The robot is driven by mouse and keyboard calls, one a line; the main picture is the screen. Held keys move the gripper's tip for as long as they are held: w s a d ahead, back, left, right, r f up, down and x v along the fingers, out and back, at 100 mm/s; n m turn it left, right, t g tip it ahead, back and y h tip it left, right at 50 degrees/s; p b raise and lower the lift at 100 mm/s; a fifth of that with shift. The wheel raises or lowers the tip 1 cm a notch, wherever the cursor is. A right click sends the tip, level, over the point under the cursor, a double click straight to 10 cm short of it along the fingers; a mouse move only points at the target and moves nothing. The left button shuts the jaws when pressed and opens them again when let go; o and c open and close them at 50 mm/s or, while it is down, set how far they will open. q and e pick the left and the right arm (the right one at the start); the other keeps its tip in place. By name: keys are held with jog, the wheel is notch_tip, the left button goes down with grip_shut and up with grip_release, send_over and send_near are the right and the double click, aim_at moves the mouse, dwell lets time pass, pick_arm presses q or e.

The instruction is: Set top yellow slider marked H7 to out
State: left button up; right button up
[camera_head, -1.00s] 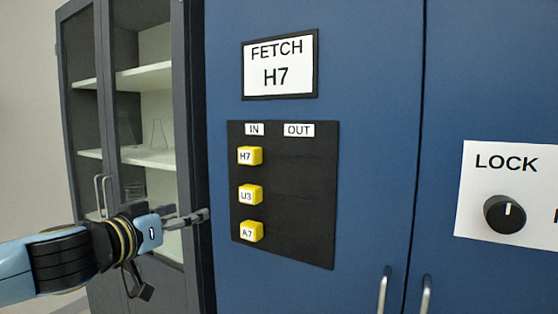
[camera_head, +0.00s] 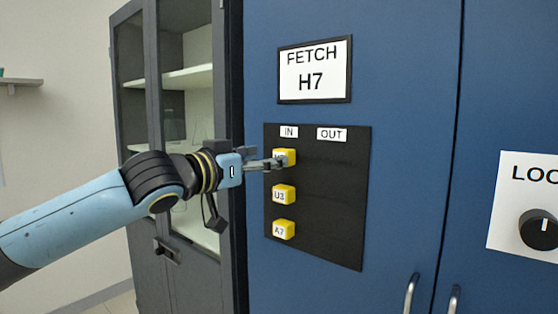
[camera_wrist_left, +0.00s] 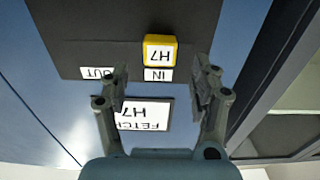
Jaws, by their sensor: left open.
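The top yellow slider H7 (camera_head: 289,157) sits under the IN label on the black panel (camera_head: 335,200). My left gripper (camera_head: 275,163) is level with it in the head view and partly covers its face. In the left wrist view the H7 slider (camera_wrist_left: 160,52) appears upside down beyond the open fingers (camera_wrist_left: 160,88), apart from both of them. The gap between the fingers is empty. The OUT label (camera_head: 332,134) lies to the right of the IN label (camera_head: 289,132). My right gripper is not in view.
Yellow sliders U3 (camera_head: 284,195) and A7 (camera_head: 284,229) sit below, also in the IN column. A FETCH H7 sign (camera_head: 314,70) hangs above the panel. A glass-door cabinet (camera_head: 185,110) stands left; a LOCK knob (camera_head: 540,229) is right. The panel's OUT side is clear.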

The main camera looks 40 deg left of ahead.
pick_arm(q)
jog(key=shift+w+d, duration=0.15)
jog(key=shift+w, duration=1.15)
jog(key=shift+w+d, duration=0.1)
jog(key=shift+w, duration=1.2)
jog(key=shift+c, duration=0.3)
grip_shut()
